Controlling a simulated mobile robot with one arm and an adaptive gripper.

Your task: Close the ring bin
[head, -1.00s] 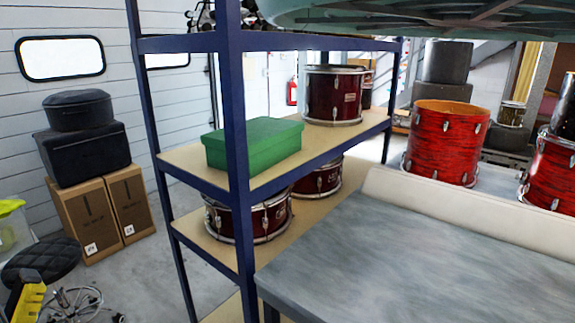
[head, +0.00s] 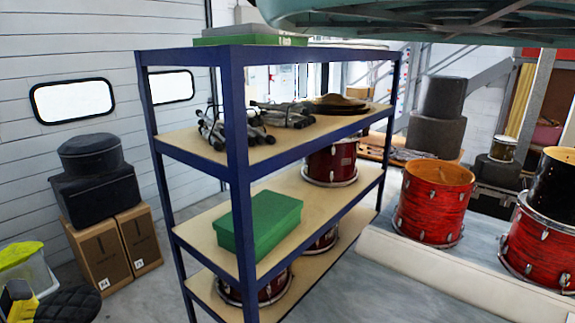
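No container here can be told for sure as the ring bin. A green box (head: 260,224) sits on a middle shelf of the blue-framed rack, and its top looks covered. A flatter green and white box (head: 250,37) lies on the rack's top. A clear bin with a lime-green top (head: 22,266) is cut off at the lower left edge. My gripper is not in view.
The rack (head: 236,150) also holds metal stands (head: 245,128), cymbals (head: 335,104) and dark red drums (head: 330,162). Red drums (head: 433,202) stand on a grey surface at right. Black cases (head: 97,190) rest on cardboard boxes (head: 112,250) at left. A teal ribbed shape (head: 420,18) covers the top right.

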